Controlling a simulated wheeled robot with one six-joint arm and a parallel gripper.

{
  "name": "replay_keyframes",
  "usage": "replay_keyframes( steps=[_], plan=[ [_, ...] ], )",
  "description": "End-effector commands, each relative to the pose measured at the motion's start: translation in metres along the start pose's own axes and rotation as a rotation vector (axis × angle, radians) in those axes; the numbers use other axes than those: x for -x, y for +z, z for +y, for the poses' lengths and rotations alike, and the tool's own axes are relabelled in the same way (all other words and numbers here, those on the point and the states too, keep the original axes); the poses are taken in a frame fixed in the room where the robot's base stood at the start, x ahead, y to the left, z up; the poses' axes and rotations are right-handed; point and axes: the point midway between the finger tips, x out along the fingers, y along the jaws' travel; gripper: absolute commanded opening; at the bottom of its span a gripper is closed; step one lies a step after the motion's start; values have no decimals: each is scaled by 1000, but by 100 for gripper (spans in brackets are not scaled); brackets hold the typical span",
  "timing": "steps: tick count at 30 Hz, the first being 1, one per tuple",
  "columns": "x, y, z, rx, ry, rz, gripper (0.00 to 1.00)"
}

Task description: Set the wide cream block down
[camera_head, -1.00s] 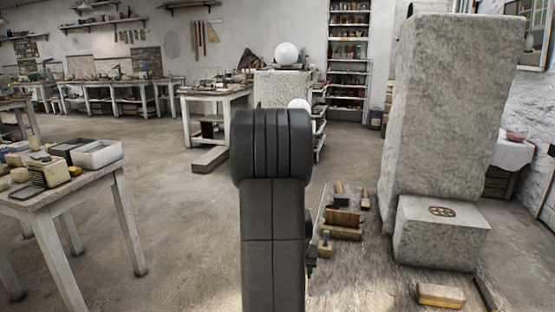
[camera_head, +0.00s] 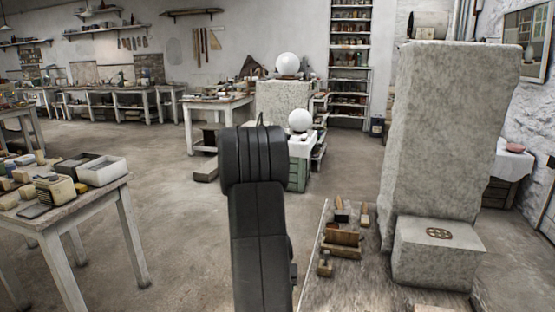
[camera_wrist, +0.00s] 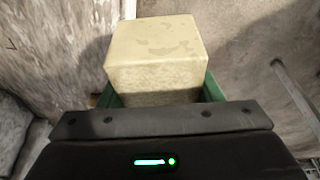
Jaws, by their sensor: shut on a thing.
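The wide cream block (camera_wrist: 155,55) fills the upper middle of the wrist view. Its top face is smooth with faint darker patches, and its near side is rougher. My gripper (camera_wrist: 157,92) is shut on it, with green finger parts showing at the block's lower left and right. The block's underside is hidden, and I cannot tell whether it touches anything below. In the head view my dark arm stands in the middle, and the gripper and held block do not show there.
A rough bench top (camera_head: 340,290) with wooden tools lies at lower right. A tall stone block (camera_head: 440,130) and a low stone block (camera_head: 438,262) stand there. A table (camera_head: 95,200) with small blocks and trays is at left. White spheres (camera_head: 299,120) stand farther back. Open floor lies between.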

Motion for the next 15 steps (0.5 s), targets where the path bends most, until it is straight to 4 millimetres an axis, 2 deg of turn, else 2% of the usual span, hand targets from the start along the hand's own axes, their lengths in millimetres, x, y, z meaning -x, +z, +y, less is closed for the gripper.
replay_keyframes(
  steps=[1, 3, 15],
  plan=[
    [13, -2, 0, 1, 0, -1, 8],
    [18, -2, 0, 2, 0, 0, 8],
    [35, 5, -1, 2, -9, -1, 8]
  ],
)
